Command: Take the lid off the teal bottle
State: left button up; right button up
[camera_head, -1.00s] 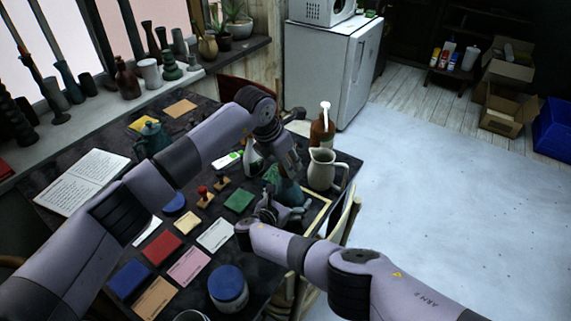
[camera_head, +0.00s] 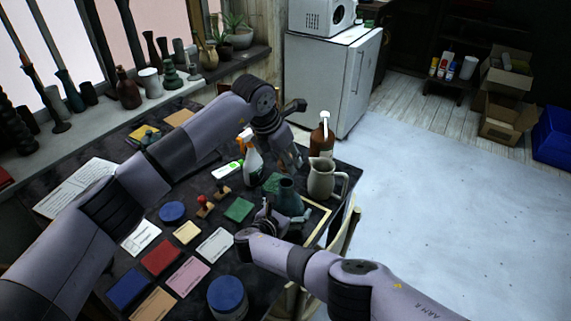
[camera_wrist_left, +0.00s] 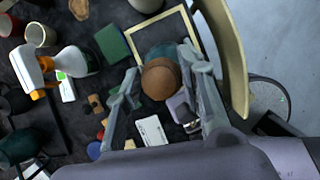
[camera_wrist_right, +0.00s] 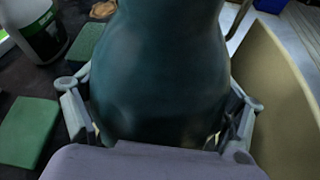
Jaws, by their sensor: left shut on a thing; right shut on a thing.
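The teal bottle (camera_head: 289,198) stands upright near the right side of the dark table. My right gripper (camera_head: 272,214) is shut around its body from the front. In the right wrist view the bottle (camera_wrist_right: 160,60) fills the space between the fingers. My left gripper (camera_head: 292,163) is above the bottle, pointing down. In the left wrist view a round brown lid (camera_wrist_left: 160,78) sits between its fingers, with a little teal showing behind it. In the head view the bottle's neck shows below the left fingers with a gap, so the lid appears clear of it.
A cream pitcher (camera_head: 321,178) stands close to the bottle's right, with a brown pump bottle (camera_head: 322,138) behind it. A spray bottle (camera_head: 252,160) stands to the left. A light frame (camera_head: 318,225) lies by the table's right edge. Coloured tiles cover the front left.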

jog(key=o, duration=1.5)
